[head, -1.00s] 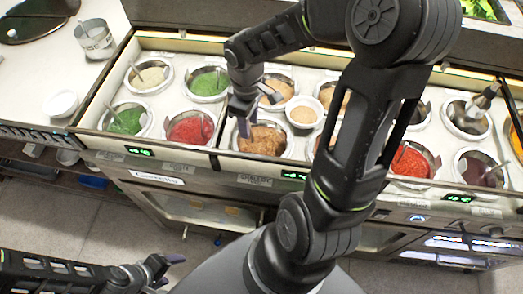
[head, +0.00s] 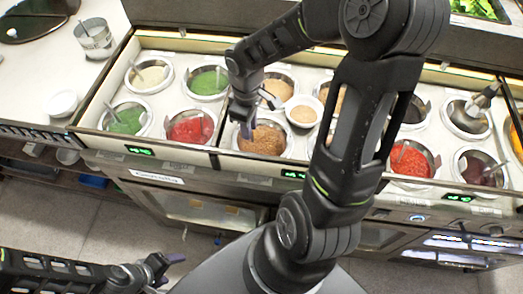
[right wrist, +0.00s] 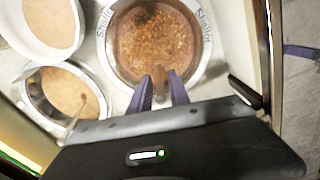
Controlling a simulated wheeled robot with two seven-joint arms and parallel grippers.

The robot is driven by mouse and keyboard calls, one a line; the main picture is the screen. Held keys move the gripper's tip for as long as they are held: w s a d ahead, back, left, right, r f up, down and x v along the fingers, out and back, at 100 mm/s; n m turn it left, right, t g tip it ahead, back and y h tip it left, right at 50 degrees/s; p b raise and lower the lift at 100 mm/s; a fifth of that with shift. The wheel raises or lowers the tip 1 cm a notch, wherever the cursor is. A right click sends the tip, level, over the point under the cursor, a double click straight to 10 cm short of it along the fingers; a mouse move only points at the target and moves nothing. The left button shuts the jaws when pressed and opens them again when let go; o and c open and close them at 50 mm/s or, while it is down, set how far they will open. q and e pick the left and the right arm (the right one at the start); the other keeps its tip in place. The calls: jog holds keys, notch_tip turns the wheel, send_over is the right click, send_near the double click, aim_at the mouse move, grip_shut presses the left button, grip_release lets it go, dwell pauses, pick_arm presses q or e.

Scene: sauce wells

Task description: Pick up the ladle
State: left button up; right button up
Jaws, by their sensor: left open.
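A ladle handle (right wrist: 160,84) stands up at the near rim of a steel well of chunky brown sauce (right wrist: 150,40) in the right wrist view. My right gripper (right wrist: 162,82) has its two purple fingers on either side of this handle, with a narrow gap showing. In the head view my right gripper (head: 246,130) is at the left edge of the same brown well (head: 266,140), and the handle is hidden there. The ladle's bowl cannot be seen. My left gripper (head: 167,268) is open and empty, low over the floor in front of the counter.
Wells of green (head: 124,120), red (head: 188,128) and cream sauce (head: 150,75) sit to the left, some with ladles. A small white bowl (head: 304,112) stands close right of my right gripper. My right arm hides part of the counter.

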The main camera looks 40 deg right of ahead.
grip_shut()
dwell(0.3)
notch_tip(320, 180, up, 10)
jog(key=shift+r, duration=0.1)
dwell(0.4)
dwell(0.5)
